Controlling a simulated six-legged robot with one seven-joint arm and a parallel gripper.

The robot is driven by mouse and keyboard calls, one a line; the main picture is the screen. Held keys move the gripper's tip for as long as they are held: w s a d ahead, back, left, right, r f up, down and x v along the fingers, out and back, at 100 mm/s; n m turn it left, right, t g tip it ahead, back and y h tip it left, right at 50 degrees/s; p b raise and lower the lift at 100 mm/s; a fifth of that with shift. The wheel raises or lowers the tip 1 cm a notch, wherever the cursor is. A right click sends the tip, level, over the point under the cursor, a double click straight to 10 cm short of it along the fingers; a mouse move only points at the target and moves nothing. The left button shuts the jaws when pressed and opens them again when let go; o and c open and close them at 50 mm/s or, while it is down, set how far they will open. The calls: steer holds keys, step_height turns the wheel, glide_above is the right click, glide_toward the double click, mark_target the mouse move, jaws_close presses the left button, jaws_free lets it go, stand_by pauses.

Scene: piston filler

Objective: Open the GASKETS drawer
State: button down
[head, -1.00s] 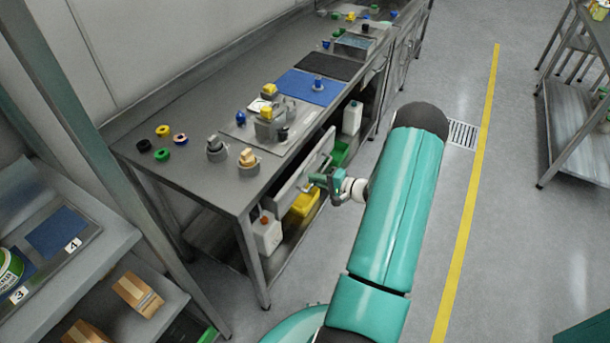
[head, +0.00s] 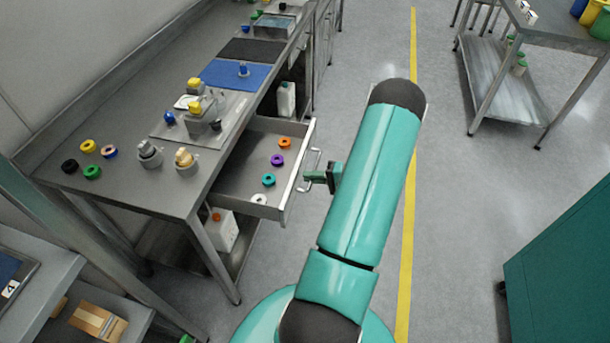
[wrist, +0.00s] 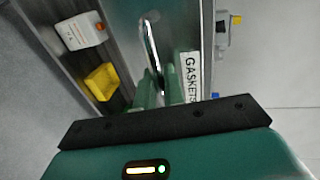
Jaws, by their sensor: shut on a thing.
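The GASKETS drawer (head: 232,180) is pulled well out from under the steel bench in the head view. Several coloured rings lie inside, among them an orange ring (head: 285,143), a purple ring (head: 277,160) and a teal ring (head: 269,180). Its front carries a metal bar handle (head: 312,168). My gripper (head: 309,177) is at the handle and shut on it. In the wrist view the green fingers (wrist: 158,92) close around the handle (wrist: 150,45), beside the white GASKETS label (wrist: 191,77). My arm hides part of the gripper in the head view.
The bench top (head: 120,165) holds several rings, knobs and a blue mat (head: 235,75). A white jug (head: 221,230) stands on the shelf below. A steel table (head: 520,95) is at the right, a teal cabinet (head: 560,270) at lower right. The floor between is clear.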

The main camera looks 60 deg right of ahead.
steer(key=c, duration=1.6)
jaws_free()
steer(key=v, duration=1.4)
steer(key=shift+f, duration=0.1)
